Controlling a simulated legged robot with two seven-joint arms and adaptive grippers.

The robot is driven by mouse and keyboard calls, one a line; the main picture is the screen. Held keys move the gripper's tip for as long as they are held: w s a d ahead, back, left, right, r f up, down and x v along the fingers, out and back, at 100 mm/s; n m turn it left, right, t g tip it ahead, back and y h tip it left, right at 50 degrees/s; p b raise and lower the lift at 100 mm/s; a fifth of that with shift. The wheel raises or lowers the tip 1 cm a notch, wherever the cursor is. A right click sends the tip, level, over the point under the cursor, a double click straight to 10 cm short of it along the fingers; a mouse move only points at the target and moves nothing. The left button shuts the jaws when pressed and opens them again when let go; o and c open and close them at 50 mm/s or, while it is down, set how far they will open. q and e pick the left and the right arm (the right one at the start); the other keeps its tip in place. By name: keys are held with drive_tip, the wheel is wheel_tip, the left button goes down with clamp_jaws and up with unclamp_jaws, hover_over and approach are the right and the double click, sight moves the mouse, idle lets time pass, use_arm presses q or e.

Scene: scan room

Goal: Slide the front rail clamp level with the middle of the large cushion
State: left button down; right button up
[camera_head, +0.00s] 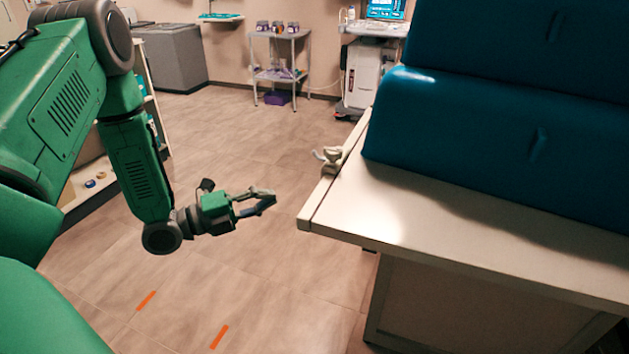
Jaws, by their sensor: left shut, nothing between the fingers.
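A small pale rail clamp (331,157) sits on the rail (318,197) along the left edge of the white table (440,228). A large teal cushion (480,140) lies on the table, with another teal cushion (500,40) behind and above it. The clamp stands just left of the large cushion's left end. My left gripper (268,200) is in the air left of the table's near corner, apart from the rail and below and left of the clamp in the picture. Its fingers are shut and empty. My right gripper is out of view.
A metal trolley (278,75) with several small containers stands at the back wall, beside a white machine (363,75) with a screen. A grey cabinet (172,55) is at the back left. The tiled floor between is clear, with orange tape marks (219,336).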

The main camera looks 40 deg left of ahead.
sight(325, 163)
use_arm(q)
drive_tip(key=w+d+r+m+b, duration=0.1)
drive_tip(key=w+d, duration=0.1)
drive_tip(key=w, duration=0.3)
drive_tip(key=w+d+r+b, duration=0.1)
drive_tip(key=w+d+r, duration=0.1)
drive_tip(key=w, duration=0.4)
drive_tip(key=shift+w+m+t+h, duration=0.2)
drive_tip(key=shift+m+t+h, duration=0.1)
drive_tip(key=shift+m+h, duration=0.1)
drive_tip(key=shift+r, duration=0.1)
